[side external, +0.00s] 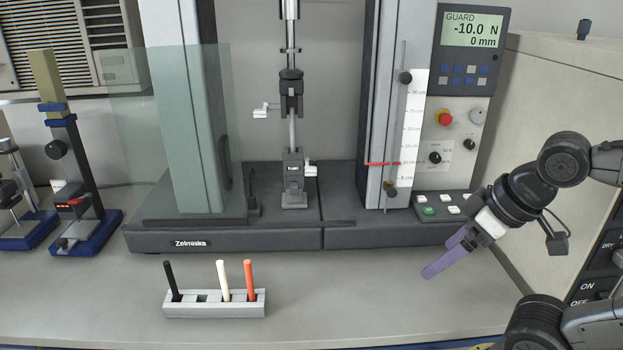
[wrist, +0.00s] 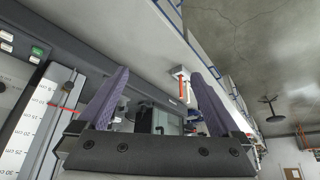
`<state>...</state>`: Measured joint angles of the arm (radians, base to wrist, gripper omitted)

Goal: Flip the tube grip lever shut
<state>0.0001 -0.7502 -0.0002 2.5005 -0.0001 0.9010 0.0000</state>
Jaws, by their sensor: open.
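A testing machine stands at the back middle in the side external view. Its upper grip (side external: 291,90) is a dark clamp with a white lever (side external: 261,112) sticking out to the left. Its lower grip (side external: 293,178) is a grey clamp with a small white lever (side external: 310,169) at its right. A thin grey rod or tube (side external: 292,131) runs upright between them. I cannot tell which lever is the tube grip lever. My gripper (side external: 436,265) is open and empty, in front of the machine's right side, away from both levers. Its purple fingers also show in the wrist view (wrist: 160,80).
A grey rack (side external: 213,305) with black, white and orange samples stands on the front bench, one slot empty. A clear guard panel (side external: 150,110) stands at left. The display (side external: 473,40) reads GUARD, -10.0 N, 0 mm. Open bench (side external: 350,285) lies right of the rack.

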